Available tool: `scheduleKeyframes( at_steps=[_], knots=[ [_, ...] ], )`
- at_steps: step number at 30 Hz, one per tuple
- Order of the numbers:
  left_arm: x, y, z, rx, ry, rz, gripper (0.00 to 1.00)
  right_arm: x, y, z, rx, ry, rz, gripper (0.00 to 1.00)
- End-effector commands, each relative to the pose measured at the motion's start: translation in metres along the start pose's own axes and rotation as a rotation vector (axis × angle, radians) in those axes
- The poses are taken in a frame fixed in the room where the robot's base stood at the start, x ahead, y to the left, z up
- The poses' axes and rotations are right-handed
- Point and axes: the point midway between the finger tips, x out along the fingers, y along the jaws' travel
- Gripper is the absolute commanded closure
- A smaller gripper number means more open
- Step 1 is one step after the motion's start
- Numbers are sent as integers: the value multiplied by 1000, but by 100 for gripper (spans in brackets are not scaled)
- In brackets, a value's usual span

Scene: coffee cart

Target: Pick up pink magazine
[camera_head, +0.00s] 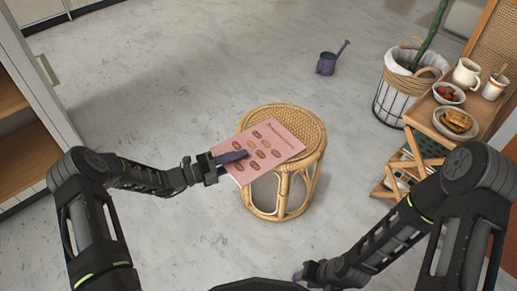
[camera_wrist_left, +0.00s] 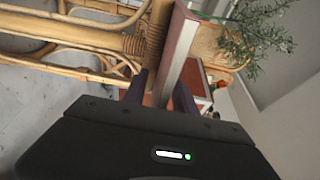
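The pink magazine (camera_head: 281,137) with rows of small brown pictures lies on the round rattan stool (camera_head: 311,129), its left part overhanging the seat's edge. My left gripper (camera_head: 233,157) reaches in from the left, one dark finger above the magazine's overhanging part. In the left wrist view the magazine (camera_wrist_left: 178,50) shows edge-on between the two fingers (camera_wrist_left: 160,95), which stand apart with a gap on at least one side. The left gripper looks open around it. My right gripper (camera_head: 308,271) is low in the head view, away from the stool; its fingers are too small to judge.
A wooden shelf stand (camera_head: 419,113) at the right holds a pitcher (camera_head: 466,73), a cup, a bowl of red fruit and a plate of food. A white basket planter (camera_head: 399,96) stands beside it. A purple watering can (camera_head: 327,64) is on the floor behind. Floor left of the stool is clear.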

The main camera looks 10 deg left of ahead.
Motion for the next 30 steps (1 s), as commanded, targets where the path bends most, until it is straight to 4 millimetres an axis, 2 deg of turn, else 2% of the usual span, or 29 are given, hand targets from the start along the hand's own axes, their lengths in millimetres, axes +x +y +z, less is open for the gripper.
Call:
scheduleKeyframes(
  at_steps=[5,17,30],
  knots=[
    [0,0,0,0,0,0,66,0,0,0,0,0,0,64],
    [0,0,0,0,0,0,99,0,0,0,0,0,0,64],
    [0,0,0,0,0,0,100,0,0,0,0,0,0,64]
  ],
)
